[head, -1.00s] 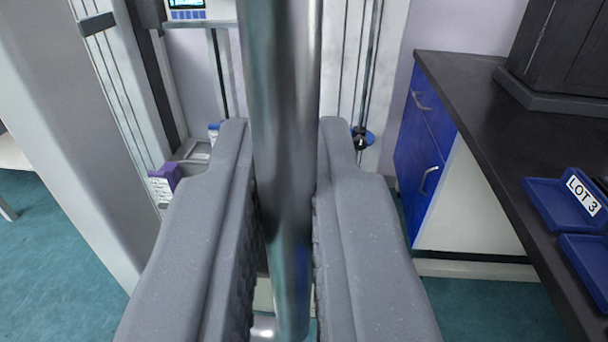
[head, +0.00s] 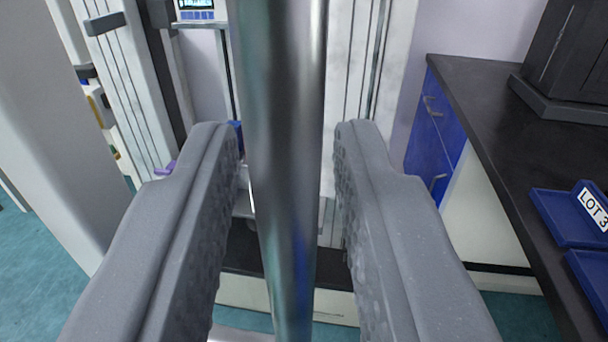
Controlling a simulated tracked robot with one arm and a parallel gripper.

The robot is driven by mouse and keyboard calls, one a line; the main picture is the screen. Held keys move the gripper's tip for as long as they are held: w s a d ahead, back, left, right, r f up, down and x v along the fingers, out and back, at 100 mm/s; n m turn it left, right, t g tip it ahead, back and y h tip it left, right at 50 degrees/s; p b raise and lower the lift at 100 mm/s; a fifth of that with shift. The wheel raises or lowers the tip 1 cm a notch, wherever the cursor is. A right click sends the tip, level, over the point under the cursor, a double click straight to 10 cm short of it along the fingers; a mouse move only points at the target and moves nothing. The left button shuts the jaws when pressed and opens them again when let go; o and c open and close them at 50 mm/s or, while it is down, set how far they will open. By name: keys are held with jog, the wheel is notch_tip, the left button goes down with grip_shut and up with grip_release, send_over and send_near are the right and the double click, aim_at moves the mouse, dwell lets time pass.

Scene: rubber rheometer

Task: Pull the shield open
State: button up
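A thick, shiny metal bar (head: 285,190), which looks like the shield's handle, stands upright and close in the head view, slightly tilted. My gripper (head: 288,135) has one grey finger on each side of the bar. The fingers are spread, with gaps showing between their ribbed pads and the bar. The bar is between them but not gripped. I cannot clearly make out a shield panel; the bar's ends run out of the picture.
Behind stands a pale machine frame with a small screen (head: 196,5) at the top. A dark handle (head: 104,23) is at upper left. On the right, a black counter (head: 500,130) over a blue cabinet (head: 432,130) carries a blue tray (head: 565,217) by a "LOT 3" label.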

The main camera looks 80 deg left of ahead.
aim_at(233, 87)
jog(key=shift+s+d, duration=0.1)
jog(key=shift+d, duration=0.15)
dwell(0.3)
notch_tip(233, 87, up, 3)
jog(key=shift+r+b, duration=0.2)
jog(key=shift+b, duration=0.2)
jog(key=shift+s, duration=0.15)
jog(key=s+a+r+b, duration=0.1)
jog(key=s+a+b, duration=0.1)
jog(key=s, duration=1.3)
jog(key=shift+s+r+b, duration=0.2)
jog(key=shift+b, duration=0.5)
